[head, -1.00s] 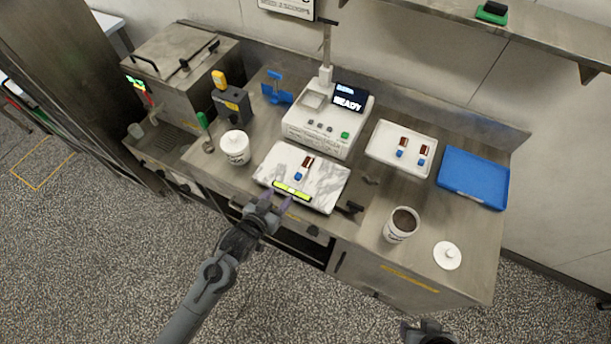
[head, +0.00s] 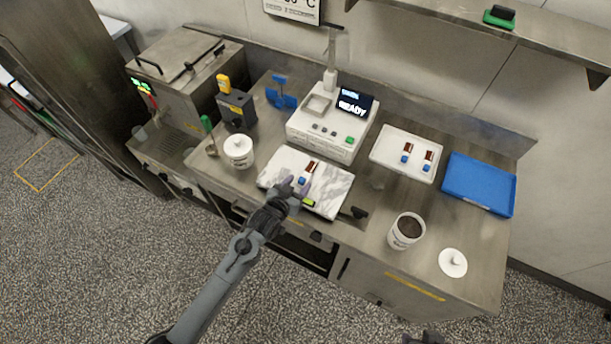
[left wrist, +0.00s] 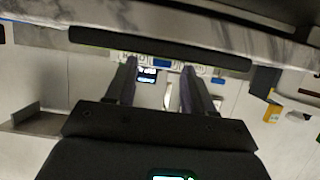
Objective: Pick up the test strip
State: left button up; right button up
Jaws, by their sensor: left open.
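A test strip (head: 309,168) with a brown end, a white middle and a blue end lies on the white marble slab (head: 335,188) in the head view. Two similar strips (head: 405,153) (head: 428,160) lie on a white tray (head: 385,165) to the right. My left gripper (head: 294,184) is open over the slab's near side, close to the strip's blue end; I cannot tell whether it touches. In the left wrist view its two fingers (left wrist: 158,85) are apart. Only a sliver of my right gripper (head: 425,338) shows at the bottom edge.
A white instrument (head: 322,135) reading READY stands behind the slab. A lidded white pot (head: 239,152) is at left. An open cup of brown stuff (head: 406,230), a white lid (head: 453,262) and a blue tray (head: 478,185) are at right. A yellow-green bar (head: 308,202) is partly hidden by my gripper.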

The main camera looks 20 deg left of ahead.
pick_arm(q)
jog(key=shift+x, duration=0.85)
grip_shut()
jog(key=shift+r, duration=0.15)
